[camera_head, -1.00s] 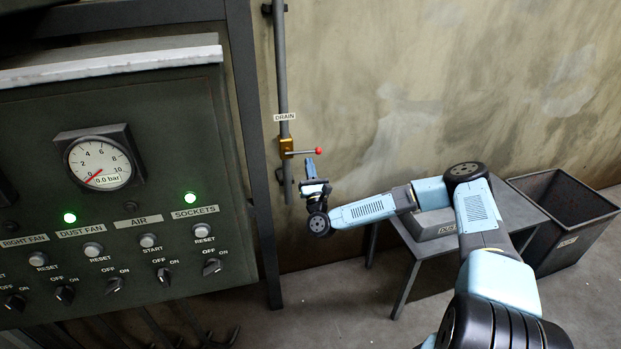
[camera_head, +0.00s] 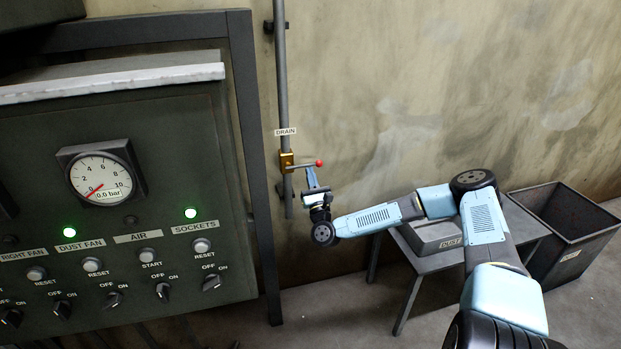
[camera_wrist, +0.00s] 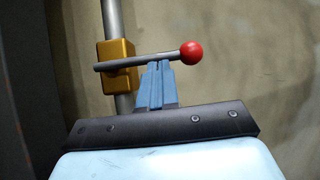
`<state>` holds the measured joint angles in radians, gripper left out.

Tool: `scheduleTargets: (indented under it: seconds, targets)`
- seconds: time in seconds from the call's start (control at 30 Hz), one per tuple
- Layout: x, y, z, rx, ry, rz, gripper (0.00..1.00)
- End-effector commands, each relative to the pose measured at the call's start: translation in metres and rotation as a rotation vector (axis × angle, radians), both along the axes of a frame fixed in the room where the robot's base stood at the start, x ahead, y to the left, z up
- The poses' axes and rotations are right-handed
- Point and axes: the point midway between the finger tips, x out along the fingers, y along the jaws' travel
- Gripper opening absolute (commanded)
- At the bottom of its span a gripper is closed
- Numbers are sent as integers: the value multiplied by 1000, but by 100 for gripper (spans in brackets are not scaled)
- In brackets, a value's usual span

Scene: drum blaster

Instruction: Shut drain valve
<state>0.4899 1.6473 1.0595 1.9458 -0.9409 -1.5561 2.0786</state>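The drain valve is a brass block (camera_head: 287,162) on a grey vertical pipe, under a DRAIN label (camera_head: 286,132). Its thin lever (camera_head: 303,165) ends in a red ball (camera_head: 319,163) and points right, across the pipe, almost level. My gripper (camera_head: 310,172) is just below the lever, right of the pipe. In the wrist view the two blue fingers (camera_wrist: 157,66) are together, with their tips at the lever (camera_wrist: 135,62) between the brass block (camera_wrist: 117,65) and the red ball (camera_wrist: 191,53). Whether they touch it I cannot tell.
A control panel (camera_head: 180,120) with a gauge (camera_head: 100,178), lit green lamps and switches stands at left. Its dark frame post (camera_head: 250,130) is close left of the pipe. A small table (camera_head: 515,222) with a DUST box and an open bin (camera_head: 577,235) stand at right.

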Motion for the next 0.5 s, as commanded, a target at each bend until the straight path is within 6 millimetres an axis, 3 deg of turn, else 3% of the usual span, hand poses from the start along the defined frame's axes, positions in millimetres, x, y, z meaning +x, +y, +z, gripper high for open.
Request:
scheduleTargets:
  seconds: [0.03, 0.23, 0.5]
  targets:
    - [3, 0, 8, 6, -13, -3, 0]
    - [2, 0, 2, 7, -13, -2, 0]
    - [-6, 0, -44, 0, 0, 1, 0]
